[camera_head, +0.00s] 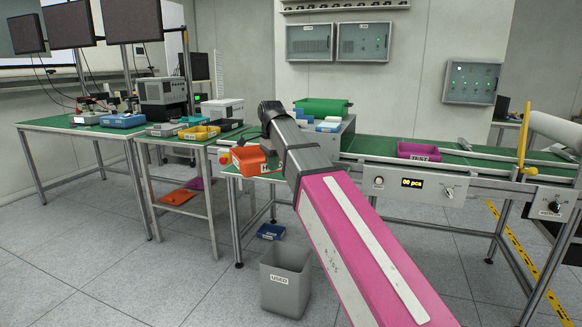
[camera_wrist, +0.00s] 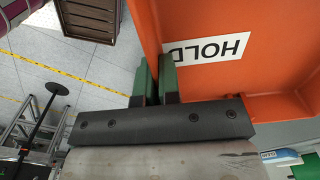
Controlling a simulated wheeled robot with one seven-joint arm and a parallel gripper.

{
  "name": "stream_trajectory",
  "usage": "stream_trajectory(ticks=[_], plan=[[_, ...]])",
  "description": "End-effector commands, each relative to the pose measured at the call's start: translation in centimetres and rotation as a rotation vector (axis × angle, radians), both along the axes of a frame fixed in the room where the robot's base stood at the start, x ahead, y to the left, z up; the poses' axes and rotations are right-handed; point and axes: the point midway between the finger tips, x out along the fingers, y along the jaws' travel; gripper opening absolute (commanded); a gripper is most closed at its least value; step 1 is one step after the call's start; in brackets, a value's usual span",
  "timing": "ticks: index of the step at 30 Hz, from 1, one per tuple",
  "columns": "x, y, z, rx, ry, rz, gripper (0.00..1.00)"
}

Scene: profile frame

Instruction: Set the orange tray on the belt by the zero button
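The orange tray (camera_head: 248,161) is at the left end of the belt table in the head view, tilted and partly hidden by my arm. In the wrist view the orange tray (camera_wrist: 225,85) fills the right side, with a white HOLD label. My gripper (camera_wrist: 156,68) has its green fingers on either side of the tray's wall, shut on it. I cannot tell whether the tray touches the surface below. The green belt (camera_head: 372,146) runs to the right. A round white button (camera_head: 378,181) sits beside a "00 pcs" display (camera_head: 412,183) on the belt's front; its marking is unreadable.
A magenta TEST tray (camera_head: 418,151) stands on the belt, right of my arm. A green bin (camera_head: 323,107) is behind. A yellow upright (camera_head: 523,137) stands at the right. A grey USED bin (camera_head: 285,281) is on the floor. Bare belt shows between my arm and the TEST tray.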

Motion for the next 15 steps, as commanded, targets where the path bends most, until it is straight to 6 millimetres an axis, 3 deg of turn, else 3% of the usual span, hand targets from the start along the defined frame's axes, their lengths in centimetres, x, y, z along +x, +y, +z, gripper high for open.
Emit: stream_trajectory(ticks=[15], plan=[[-0.9, -6.0, -3.9, -0.001, 0.0, 0.246, 0.0]])
